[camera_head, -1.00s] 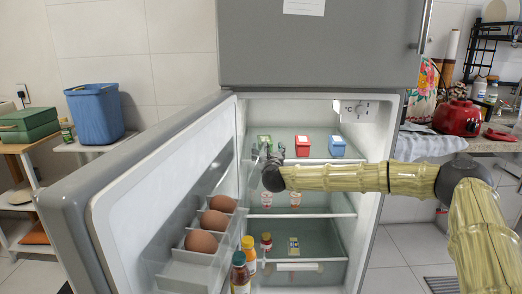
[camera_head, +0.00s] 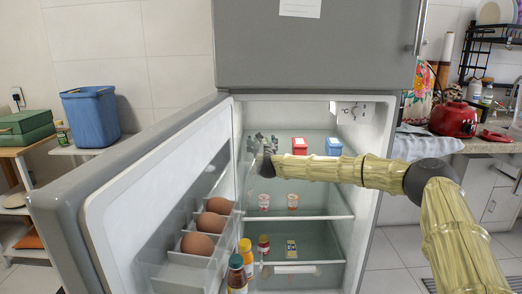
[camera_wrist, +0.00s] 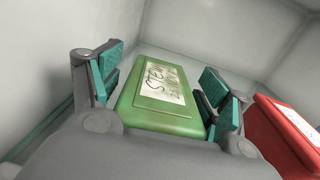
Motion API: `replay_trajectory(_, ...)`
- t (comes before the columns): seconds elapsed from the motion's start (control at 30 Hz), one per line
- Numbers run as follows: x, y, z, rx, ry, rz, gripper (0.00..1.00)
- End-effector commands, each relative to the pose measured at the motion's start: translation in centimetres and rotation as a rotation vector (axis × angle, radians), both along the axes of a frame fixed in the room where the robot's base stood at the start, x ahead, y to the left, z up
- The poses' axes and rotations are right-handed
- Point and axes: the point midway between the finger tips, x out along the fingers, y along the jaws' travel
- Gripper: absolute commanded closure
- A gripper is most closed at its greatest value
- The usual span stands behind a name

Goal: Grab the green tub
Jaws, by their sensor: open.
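The green tub (camera_wrist: 157,100) with a white handwritten label sits on the upper fridge shelf. In the wrist view it lies between the two open fingers of my gripper (camera_wrist: 160,92), with teal pads on either side of it. The right pad is close to the tub's side; I cannot tell whether it touches. In the head view my gripper (camera_head: 262,146) is at the left of the upper shelf and hides most or all of the tub.
A red tub (camera_head: 300,146) stands just right of the green one, close to the right finger in the wrist view (camera_wrist: 284,130). A blue tub (camera_head: 333,146) is further right. The open fridge door (camera_head: 140,195) with eggs (camera_head: 205,235) stands at the left.

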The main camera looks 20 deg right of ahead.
Motion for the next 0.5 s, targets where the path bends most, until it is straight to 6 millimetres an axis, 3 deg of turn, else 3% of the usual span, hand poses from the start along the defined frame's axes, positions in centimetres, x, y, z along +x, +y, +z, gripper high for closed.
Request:
replay_trajectory(0.17, 0.01, 0.06, 0.02, 0.0, 0.0, 0.001, 0.23)
replay_trajectory(0.43, 0.01, 0.08, 0.03, 0.0, 0.0, 0.001, 0.69)
replay_trajectory(0.5, 0.0, 0.08, 0.03, 0.0, 0.0, 0.001, 0.71)
